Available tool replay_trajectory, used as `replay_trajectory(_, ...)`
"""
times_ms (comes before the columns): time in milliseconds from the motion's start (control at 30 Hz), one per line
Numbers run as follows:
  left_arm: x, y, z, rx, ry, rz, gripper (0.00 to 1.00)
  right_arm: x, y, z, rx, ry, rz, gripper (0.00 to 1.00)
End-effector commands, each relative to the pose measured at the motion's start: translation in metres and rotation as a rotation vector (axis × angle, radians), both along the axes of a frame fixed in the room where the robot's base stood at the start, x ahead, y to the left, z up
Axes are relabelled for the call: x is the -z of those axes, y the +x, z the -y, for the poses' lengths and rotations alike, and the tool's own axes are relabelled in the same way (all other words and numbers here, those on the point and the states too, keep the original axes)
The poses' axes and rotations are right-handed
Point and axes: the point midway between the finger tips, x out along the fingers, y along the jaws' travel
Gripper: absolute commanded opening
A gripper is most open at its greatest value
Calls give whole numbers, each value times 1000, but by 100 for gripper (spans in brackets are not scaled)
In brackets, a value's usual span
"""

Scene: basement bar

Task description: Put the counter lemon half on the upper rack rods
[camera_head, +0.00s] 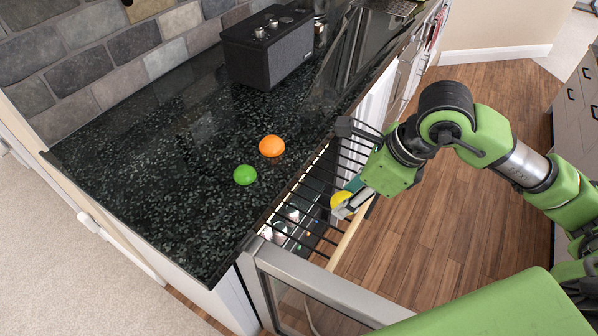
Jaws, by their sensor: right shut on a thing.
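The lemon half (340,199) is yellow and sits between the fingers of my right gripper (346,204), which is shut on it. The gripper holds it over or at the dark rods of the upper rack (318,187), which is pulled out from under the counter. I cannot tell whether the lemon half touches the rods. My right arm comes in from the right and hides part of the rack. My left gripper is not in view.
An orange half (272,146) and a green lime (245,175) rest on the dark speckled counter (170,170). A black speaker (268,47) stands at the back. Below the rods, several small items show. An open door (315,290) with a metal frame is in front.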

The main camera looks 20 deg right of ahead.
Motion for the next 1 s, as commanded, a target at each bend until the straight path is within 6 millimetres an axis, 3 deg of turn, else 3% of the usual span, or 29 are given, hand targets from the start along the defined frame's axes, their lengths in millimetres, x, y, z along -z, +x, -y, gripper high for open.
replay_trajectory(233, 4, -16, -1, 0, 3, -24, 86, -1, 7, 7, 172, 2, -1, 17)
replay_trajectory(367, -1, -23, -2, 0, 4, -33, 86, 7, 25, 14, 186, 2, -6, 17)
replay_trajectory(667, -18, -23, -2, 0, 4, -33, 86, 39, 93, 37, 183, 4, -7, 17)
replay_trajectory(800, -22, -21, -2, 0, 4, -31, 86, 69, 112, 45, 182, 4, -8, 17)
replay_trajectory(1000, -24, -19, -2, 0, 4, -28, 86, 89, 129, 50, 178, 2, -3, 17)
